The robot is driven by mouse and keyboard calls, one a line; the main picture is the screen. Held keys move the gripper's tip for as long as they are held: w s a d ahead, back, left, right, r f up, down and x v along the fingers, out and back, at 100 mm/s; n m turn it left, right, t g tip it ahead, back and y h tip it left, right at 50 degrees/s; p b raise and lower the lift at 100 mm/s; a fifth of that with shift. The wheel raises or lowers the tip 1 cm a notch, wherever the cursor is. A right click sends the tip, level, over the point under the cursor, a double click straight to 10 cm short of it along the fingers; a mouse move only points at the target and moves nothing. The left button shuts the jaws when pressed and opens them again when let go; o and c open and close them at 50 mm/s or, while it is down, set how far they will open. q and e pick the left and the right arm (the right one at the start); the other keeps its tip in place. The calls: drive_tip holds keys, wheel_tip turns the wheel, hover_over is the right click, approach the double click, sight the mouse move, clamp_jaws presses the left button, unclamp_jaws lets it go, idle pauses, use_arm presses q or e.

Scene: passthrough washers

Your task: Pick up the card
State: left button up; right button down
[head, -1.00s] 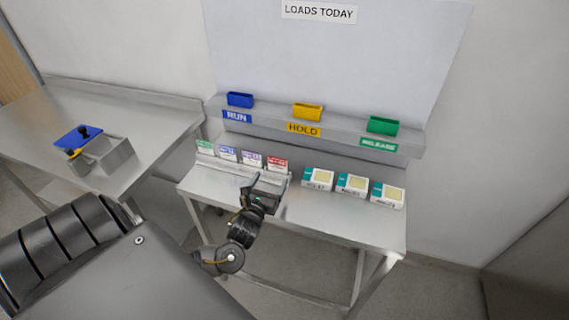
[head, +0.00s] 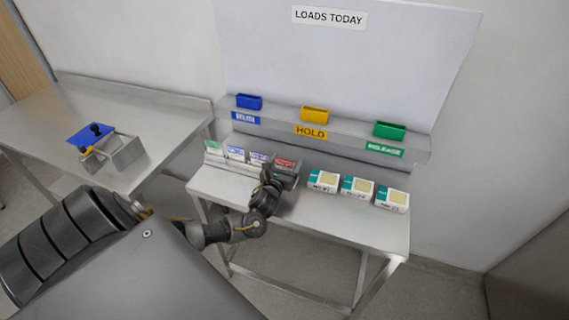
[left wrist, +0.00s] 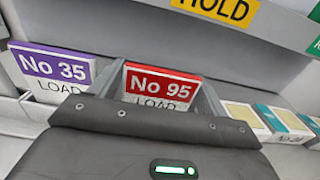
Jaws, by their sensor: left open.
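Several cards stand in a row in a rack on the table. The red card (head: 286,162) is at the right end; in the left wrist view the red card (left wrist: 158,84) reads "No 95 LOAD". The purple card (head: 259,158), "No 35" in the left wrist view (left wrist: 52,68), stands to its left, then a blue card (head: 236,154) and a green card (head: 213,148). My left gripper (head: 281,176) is open in front of the red card, its two fingers at the card's left and right sides. The gripper body hides the card's lower part. My right gripper is not in view.
Several white and teal boxes (head: 357,187) stand right of the rack. Behind is a ledge with blue (head: 249,101), yellow (head: 314,115) and green (head: 390,130) holders. A side table (head: 60,110) at left bears a metal box (head: 122,154) and a blue piece (head: 90,136).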

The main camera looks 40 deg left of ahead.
use_arm(q)
drive_tip(key=shift+w+a, duration=0.1)
drive_tip(key=shift+w, duration=0.15)
drive_tip(key=shift+c, duration=0.5)
drive_tip(key=c, duration=0.6)
drive_tip(key=shift+c, duration=0.2)
drive_tip(key=shift+r, duration=0.15)
